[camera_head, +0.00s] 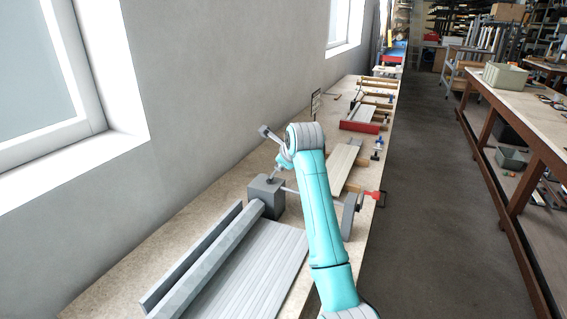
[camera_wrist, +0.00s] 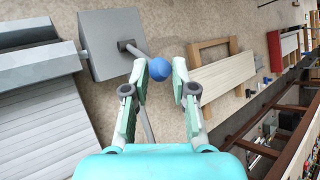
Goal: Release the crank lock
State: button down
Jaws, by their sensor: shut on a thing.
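A grey box-shaped crank housing (camera_head: 264,196) stands at the end of a grey shutter of ribbed slats. It also shows in the upper left of the wrist view (camera_wrist: 105,35). A short grey rod (camera_wrist: 133,49) comes out of a round hole in its face. My gripper (camera_wrist: 168,71) is shut on a blue ball knob (camera_wrist: 160,69), which sits between the fingertips beside the housing. A second thin grey bar runs below, partly hidden by my left finger. In the head view my arm hides the knob. I cannot tell whether the lock is engaged.
The ribbed grey shutter (camera_head: 247,270) lies at the front of the workbench, with a wall and windows to its left. A red-handled clamp (camera_head: 372,195) is on the bench's right edge. Wooden slats (camera_head: 342,165) and a red piece (camera_head: 360,127) lie further back. The aisle is clear.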

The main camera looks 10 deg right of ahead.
jog(key=c, duration=0.9)
grip_release()
jog(key=shift+w+a+r, duration=0.1)
jog(key=shift+a+r, duration=0.15)
jog(key=shift+c, duration=0.2)
jog(key=shift+d+f, duration=0.1)
jog(key=v, duration=1.2)
